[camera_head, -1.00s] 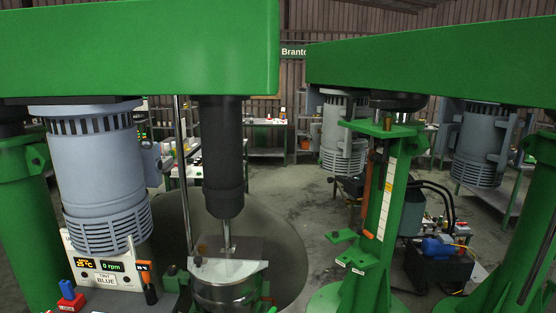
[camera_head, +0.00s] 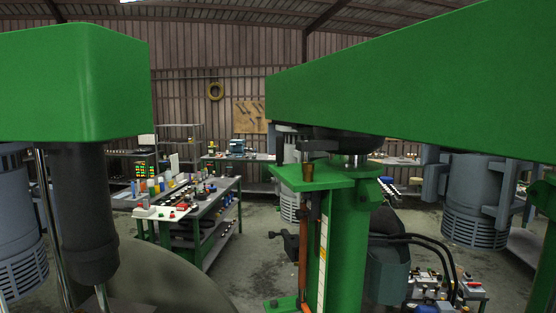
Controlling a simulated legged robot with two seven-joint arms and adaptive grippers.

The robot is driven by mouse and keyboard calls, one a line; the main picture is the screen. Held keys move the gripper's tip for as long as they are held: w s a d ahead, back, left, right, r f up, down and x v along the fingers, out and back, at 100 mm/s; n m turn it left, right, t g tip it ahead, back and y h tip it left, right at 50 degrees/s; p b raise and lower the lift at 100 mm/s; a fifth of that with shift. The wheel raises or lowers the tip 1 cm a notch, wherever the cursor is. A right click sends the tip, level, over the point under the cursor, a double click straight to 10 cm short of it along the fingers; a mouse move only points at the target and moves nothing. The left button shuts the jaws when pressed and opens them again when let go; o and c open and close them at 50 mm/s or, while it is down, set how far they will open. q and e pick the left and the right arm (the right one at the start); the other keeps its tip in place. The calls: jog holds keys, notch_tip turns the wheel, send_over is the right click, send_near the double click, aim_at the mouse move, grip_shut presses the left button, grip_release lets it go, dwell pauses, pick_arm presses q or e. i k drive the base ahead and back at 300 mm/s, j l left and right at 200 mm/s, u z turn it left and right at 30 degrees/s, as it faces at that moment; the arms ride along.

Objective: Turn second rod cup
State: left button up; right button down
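A small brown cup-shaped piece (camera_head: 308,171) stands upright on the green bracket plate (camera_head: 330,182) at the top of the right machine's column. It looks like a rod cup, but I cannot tell whether it is the second one. An orange-brown rod (camera_head: 304,250) runs down below the plate, beside the green column (camera_head: 345,240). A dark clamp-like piece (camera_head: 290,243) sits beside this rod. Neither of my grippers shows in the head view.
Large green machine arms overhang at left (camera_head: 75,85) and right (camera_head: 430,85). A dark cylinder (camera_head: 84,215) hangs at left. A cluttered workbench (camera_head: 215,225) stands behind, with open floor (camera_head: 245,255) between it and the column.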

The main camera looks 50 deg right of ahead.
aim_at(307, 166)
jog(key=i+l+u, duration=0.1)
jog(key=l+u, duration=0.15)
jog(key=l, duration=0.4)
jog(key=i+l+u, duration=0.1)
jog(key=l+u, duration=0.15)
jog(key=l, duration=0.4)
jog(key=l+z, duration=0.3)
jog(key=z, duration=0.15)
jog(key=l+z, duration=0.25)
jog(key=z, duration=0.25)
jog(key=i+j, duration=0.05)
